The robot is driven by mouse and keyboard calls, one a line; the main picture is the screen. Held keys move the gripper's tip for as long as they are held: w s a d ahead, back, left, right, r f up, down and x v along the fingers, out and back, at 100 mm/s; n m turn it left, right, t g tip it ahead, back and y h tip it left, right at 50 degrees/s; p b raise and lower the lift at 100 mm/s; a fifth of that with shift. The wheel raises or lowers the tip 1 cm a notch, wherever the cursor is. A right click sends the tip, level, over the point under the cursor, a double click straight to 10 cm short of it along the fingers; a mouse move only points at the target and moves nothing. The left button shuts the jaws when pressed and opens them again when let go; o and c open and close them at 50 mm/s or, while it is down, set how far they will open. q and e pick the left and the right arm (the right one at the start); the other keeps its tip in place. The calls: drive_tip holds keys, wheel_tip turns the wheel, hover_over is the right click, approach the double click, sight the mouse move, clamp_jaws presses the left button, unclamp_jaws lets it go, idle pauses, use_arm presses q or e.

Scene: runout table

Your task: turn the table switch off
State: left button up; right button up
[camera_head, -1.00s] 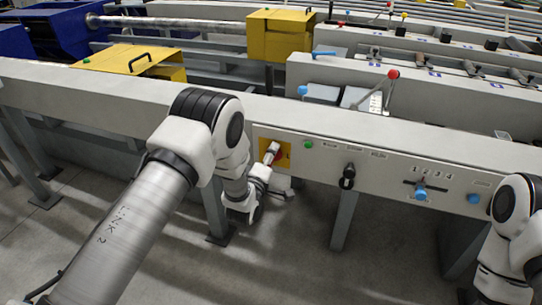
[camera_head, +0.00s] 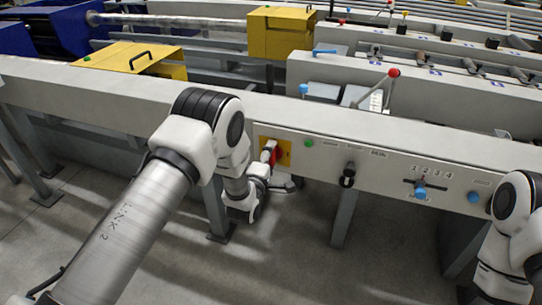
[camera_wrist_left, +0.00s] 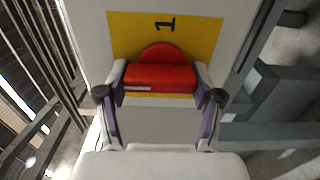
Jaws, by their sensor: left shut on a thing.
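The table switch is a red rotary knob with a bar handle (camera_wrist_left: 160,78) on a yellow plate (camera_wrist_left: 205,38). A black "1", lying on its side in this view, is printed on the plate above the knob. In the head view the yellow plate (camera_head: 287,147) is on the front of the grey table, and the red knob is partly hidden by my left gripper (camera_head: 270,153). In the left wrist view my left gripper (camera_wrist_left: 160,84) is shut on the red handle, one finger at each end of the bar. My right gripper is out of view.
A green button (camera_head: 309,143), a black selector (camera_head: 348,175), a blue slider knob (camera_head: 421,193) and a blue button (camera_head: 473,197) lie rightward along the same panel. A red-topped lever (camera_head: 393,74) stands behind. Table legs (camera_head: 343,215) stand below; the floor ahead is clear.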

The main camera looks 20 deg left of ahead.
use_arm(q)
drive_tip(key=o, duration=1.2)
drive_tip(key=shift+c, duration=0.2)
drive_tip(key=s, duration=1.2)
drive_tip(key=shift+a, duration=0.25)
